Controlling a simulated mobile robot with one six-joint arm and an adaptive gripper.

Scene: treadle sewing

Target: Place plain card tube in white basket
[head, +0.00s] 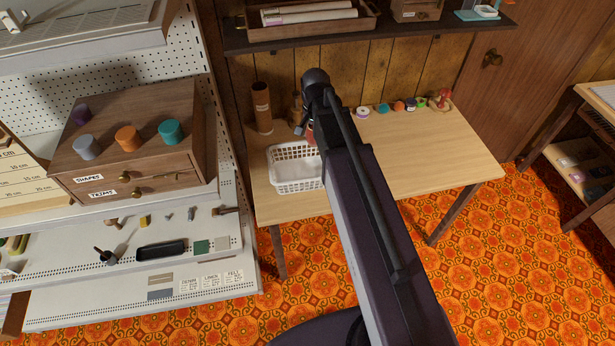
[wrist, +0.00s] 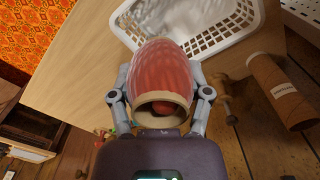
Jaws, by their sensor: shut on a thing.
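My gripper (wrist: 162,88) is shut on a red, barrel-shaped piece (wrist: 160,65) with a cream rim and an open, hollow end. In the head view the red piece (head: 310,133) shows only in part beside my arm. The white basket (head: 293,185) is a lattice tray on the table's left part; in the wrist view its rim (wrist: 215,45) lies just beyond the held piece. A brown card tube (head: 262,107) with a small label stands upright behind the basket, and it also shows in the wrist view (wrist: 280,92). My gripper is apart from this tube.
The table (head: 440,150) has bare room at right. Small coloured items, among them a white spool (head: 362,113) and a red figure (head: 444,98), line its back edge. A dark shelf (head: 370,38) hangs above. A drawer box (head: 130,145) stands on the left rack.

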